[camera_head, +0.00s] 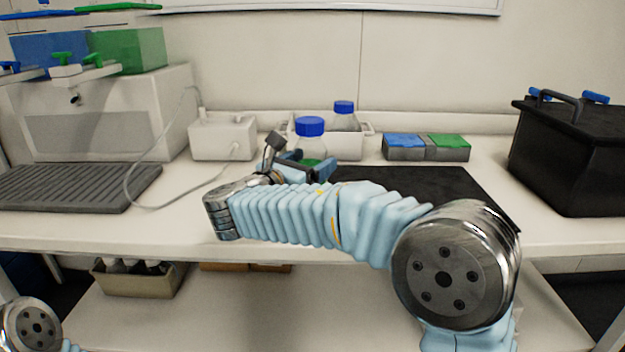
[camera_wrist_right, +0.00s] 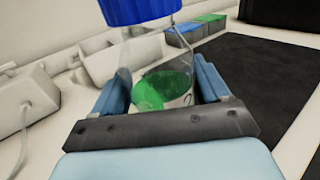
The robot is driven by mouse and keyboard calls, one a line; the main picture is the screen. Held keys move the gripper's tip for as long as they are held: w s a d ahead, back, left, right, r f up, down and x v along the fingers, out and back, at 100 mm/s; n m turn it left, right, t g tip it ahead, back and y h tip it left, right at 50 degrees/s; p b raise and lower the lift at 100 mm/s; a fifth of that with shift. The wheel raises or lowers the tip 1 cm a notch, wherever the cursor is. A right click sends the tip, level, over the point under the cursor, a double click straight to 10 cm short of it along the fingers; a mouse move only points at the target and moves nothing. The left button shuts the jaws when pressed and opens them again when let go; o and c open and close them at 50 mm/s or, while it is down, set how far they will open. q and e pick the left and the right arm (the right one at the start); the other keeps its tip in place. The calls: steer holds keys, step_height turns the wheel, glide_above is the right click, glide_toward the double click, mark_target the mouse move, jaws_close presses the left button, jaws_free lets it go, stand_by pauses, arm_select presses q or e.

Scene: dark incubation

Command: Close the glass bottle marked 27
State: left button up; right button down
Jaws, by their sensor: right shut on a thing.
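A clear glass bottle (camera_head: 305,146) with a blue cap (camera_head: 310,126) stands upright in front of the white tray. In the right wrist view the bottle (camera_wrist_right: 148,58) holds green contents, and its blue cap (camera_wrist_right: 138,10) sits on top; I cannot tell how tight it is. No number is readable. My right gripper (camera_head: 300,168) is shut on the bottle's body, with a finger on each side, as the right wrist view (camera_wrist_right: 163,84) shows. The arm hides the bottle's base. My left gripper is out of view.
A second blue-capped bottle (camera_head: 344,121) stands in the white tray (camera_head: 352,147) behind. Blue (camera_head: 404,141) and green (camera_head: 447,141) lidded boxes sit right of it. A black mat (camera_head: 430,185) lies on the counter. A black case (camera_head: 570,150) stands far right, a white device (camera_head: 222,138) left.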

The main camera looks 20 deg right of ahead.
steer(key=shift+w+d+f, duration=0.1)
steer(key=shift+d+f, duration=0.1)
steer(key=shift+f, duration=0.8)
steer(key=shift+w+d+f, duration=0.1)
steer(key=shift+d+f, duration=0.1)
steer(key=shift+f, duration=0.75)
steer(key=shift+f, duration=0.1)
jaws_free()
steer(key=shift+f, duration=0.1)
steer(key=b+v, duration=0.1)
steer(key=v, duration=1.1)
